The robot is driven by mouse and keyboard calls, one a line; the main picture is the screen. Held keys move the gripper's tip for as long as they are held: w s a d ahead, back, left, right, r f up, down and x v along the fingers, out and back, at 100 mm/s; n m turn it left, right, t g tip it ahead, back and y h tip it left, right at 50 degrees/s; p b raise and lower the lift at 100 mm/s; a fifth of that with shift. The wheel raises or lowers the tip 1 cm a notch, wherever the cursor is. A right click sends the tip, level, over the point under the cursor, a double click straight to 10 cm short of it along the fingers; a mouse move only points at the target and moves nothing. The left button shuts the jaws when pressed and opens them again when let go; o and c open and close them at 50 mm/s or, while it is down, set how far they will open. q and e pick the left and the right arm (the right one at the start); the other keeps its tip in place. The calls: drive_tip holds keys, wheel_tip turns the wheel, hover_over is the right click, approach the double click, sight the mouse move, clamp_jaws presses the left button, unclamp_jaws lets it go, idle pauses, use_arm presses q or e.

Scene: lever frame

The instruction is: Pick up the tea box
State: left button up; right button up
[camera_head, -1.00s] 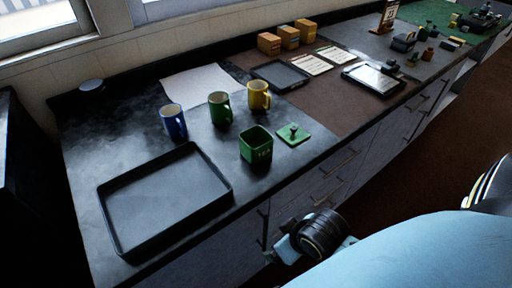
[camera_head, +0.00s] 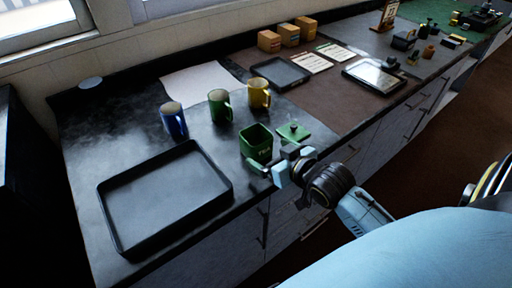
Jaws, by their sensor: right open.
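The tea box (camera_head: 256,143) is a green, square, open-topped container with TEA lettering on its front. It stands upright on the dark counter. My left gripper is not in view.
A large black tray (camera_head: 165,195) lies left of the tea box. Blue (camera_head: 173,121), green (camera_head: 219,106) and yellow (camera_head: 259,94) mugs stand behind it. A white sheet (camera_head: 203,82), a smaller dark tray (camera_head: 280,72) and three orange-brown boxes (camera_head: 289,35) are farther back.

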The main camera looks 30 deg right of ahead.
sight(249, 140)
drive_tip(key=x, duration=0.7)
drive_tip(key=shift+w+d+b, duration=0.1)
drive_tip(key=shift+w+b, duration=0.2)
drive_tip(key=shift+b, duration=0.1)
drive_tip(key=shift+r, duration=0.1)
drive_tip(key=c, duration=1.3)
